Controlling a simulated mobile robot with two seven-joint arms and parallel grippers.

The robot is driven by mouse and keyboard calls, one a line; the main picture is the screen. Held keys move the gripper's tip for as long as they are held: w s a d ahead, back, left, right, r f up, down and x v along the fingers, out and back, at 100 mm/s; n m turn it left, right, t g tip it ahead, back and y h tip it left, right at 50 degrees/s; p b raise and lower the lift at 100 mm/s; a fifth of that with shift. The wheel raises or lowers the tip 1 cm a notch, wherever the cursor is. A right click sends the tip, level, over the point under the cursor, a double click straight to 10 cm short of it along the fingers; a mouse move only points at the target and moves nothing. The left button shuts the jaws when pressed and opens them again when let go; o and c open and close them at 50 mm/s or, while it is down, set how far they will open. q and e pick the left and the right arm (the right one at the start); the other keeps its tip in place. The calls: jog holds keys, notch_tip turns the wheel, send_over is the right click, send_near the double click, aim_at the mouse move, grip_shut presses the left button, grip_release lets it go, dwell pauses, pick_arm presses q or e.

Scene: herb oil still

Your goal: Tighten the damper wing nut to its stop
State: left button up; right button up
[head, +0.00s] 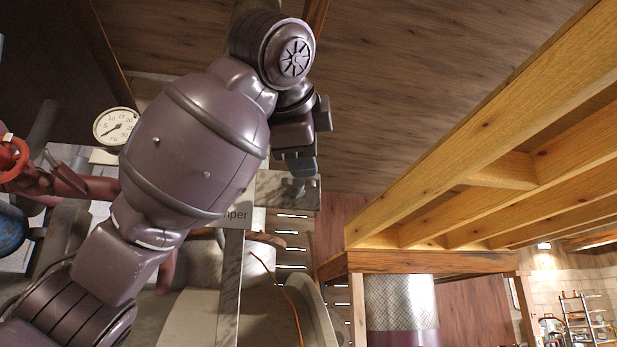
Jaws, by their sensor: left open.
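My left gripper (302,164) is open, at the end of my purple-grey arm that comes in from the left. It hangs at the upper edge of a grey metal plate (268,192). A label (239,214) on this plate is partly covered by my arm; only the letters "mper" can be read. A small grey piece shows just below the fingers, but I cannot tell whether it is the wing nut or whether the fingers touch it. My right gripper is out of view.
A round pressure gauge (116,127) and a red valve wheel (10,157) on piping are at the left. Wooden beams (470,130) fill the upper right, above a patterned metal cylinder (401,302). A rack (580,315) stands far right.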

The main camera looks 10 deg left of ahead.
pick_arm(q)
jog(key=s, duration=0.3)
jog(key=shift+r+b, duration=0.3)
jog(key=shift+b, duration=0.05)
dwell(0.4)
